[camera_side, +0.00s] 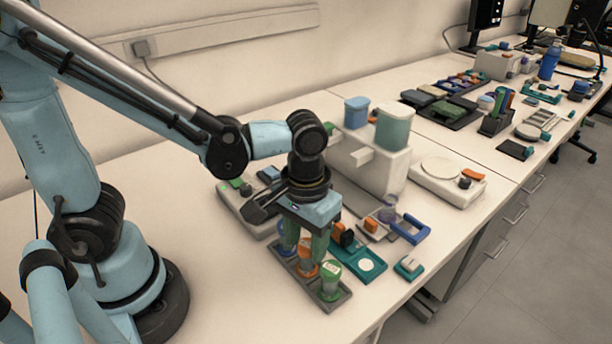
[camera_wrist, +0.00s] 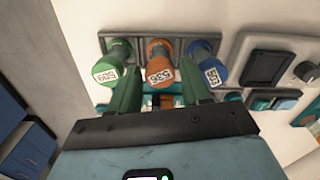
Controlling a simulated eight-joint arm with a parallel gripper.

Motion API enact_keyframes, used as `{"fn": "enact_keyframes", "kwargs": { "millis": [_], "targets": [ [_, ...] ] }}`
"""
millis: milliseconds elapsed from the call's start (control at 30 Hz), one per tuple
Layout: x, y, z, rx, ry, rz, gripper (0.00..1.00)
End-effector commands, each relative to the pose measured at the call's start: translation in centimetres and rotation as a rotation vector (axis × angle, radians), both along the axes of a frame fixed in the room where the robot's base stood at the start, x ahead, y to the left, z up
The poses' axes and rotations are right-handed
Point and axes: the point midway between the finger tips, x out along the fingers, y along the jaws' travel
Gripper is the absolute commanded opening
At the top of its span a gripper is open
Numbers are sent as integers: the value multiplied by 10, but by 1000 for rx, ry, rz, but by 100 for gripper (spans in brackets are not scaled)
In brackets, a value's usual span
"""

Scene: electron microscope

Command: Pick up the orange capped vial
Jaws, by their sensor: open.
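The orange capped vial (camera_side: 306,270) stands in the middle slot of a dark grey rack (camera_side: 343,301), between a green capped vial (camera_side: 330,279) and a blue capped vial. In the wrist view the orange cap (camera_wrist: 159,66) carries a white label and lies between the green cap (camera_wrist: 106,71) and the blue cap (camera_wrist: 209,73). My gripper (camera_side: 305,249) is over the rack, its green fingers pointing down. In the wrist view the gripper (camera_wrist: 161,78) is open, one finger on each side of the orange cap. I cannot tell whether either finger touches a vial.
A teal tray with a white disc (camera_side: 366,265) and orange and black blocks lie right of the rack. A white machine with tinted containers (camera_side: 382,160) stands behind. A grey device (camera_side: 240,204) is behind-left of my gripper. The bench left of the rack is clear.

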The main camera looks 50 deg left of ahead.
Motion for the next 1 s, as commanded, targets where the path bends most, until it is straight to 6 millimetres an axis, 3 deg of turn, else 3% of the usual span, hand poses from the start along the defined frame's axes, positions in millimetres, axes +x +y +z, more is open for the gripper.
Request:
{"fn": "enact_keyframes", "kwargs": {
  "millis": [400,767,1000],
  "targets": [
    [1,-1,-40,-1,-1,0,48],
    [0,0,-44,-1,-1,0,48],
    [0,0,-44,-1,-1,0,11]
  ]
}}
